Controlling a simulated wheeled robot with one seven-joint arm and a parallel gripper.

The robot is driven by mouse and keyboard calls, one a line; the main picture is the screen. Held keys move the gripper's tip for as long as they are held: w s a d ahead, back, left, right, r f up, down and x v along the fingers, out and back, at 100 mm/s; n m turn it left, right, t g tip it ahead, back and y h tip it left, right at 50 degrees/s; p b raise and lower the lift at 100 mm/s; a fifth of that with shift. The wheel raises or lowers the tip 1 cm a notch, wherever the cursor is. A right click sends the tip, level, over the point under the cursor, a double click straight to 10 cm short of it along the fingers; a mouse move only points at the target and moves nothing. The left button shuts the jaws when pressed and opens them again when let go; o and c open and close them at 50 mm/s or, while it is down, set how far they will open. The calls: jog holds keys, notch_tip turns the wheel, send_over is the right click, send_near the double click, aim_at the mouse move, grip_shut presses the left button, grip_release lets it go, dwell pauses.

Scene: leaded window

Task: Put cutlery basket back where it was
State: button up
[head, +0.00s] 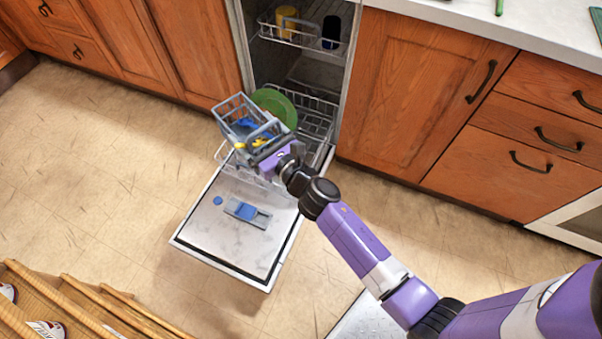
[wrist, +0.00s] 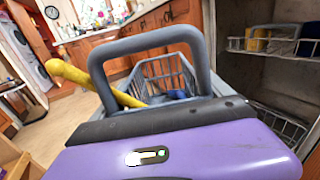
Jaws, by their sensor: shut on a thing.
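The cutlery basket (head: 236,114) is grey-blue with open lattice sides and holds blue and yellow items. It also shows in the wrist view (wrist: 163,78), where its arched handle stands up at my jaws and a yellow handle (wrist: 85,80) sticks out at the left. My gripper (head: 268,150) is shut on the basket, at the handle side. The basket is over the left part of the pulled-out lower dishwasher rack (head: 318,118). Whether it touches the rack is hidden. The jaw tips are partly hidden behind the basket handle.
A green plate (head: 274,104) stands in the lower rack, right behind the basket. The dishwasher door (head: 215,245) lies open, with a grey-blue dispenser on it. The upper rack (head: 297,38) holds a yellow cup and a dark one. Wooden cabinets flank the dishwasher. Floor is clear to the left.

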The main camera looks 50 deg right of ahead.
aim_at(260, 125)
jog(key=w+d+f+h+b, duration=0.1)
jog(key=d+b, duration=0.1)
jog(key=w+d+f+m+h+b, duration=0.1)
jog(key=w+d+f+b, duration=0.1)
jog(key=b, duration=0.1)
jog(key=shift+f+m, duration=0.3)
jog(key=s+d+f+m+g+h+b, duration=0.15)
jog(key=d+m+g+h+b, duration=0.5)
jog(key=d, duration=0.65)
notch_tip(260, 125, down, 19)
jog(key=h+b, duration=0.2)
jog(key=b, duration=1.2)
jog(key=shift+s+d+f+t+h, duration=0.15)
jog(key=shift+s+d+t+h, duration=0.2)
jog(key=shift+s+t, duration=0.1)
jog(key=shift+f, duration=0.15)
jog(key=shift+f+b, duration=0.35)
jog(key=shift+b, duration=0.1)
jog(key=shift+f, duration=0.15)
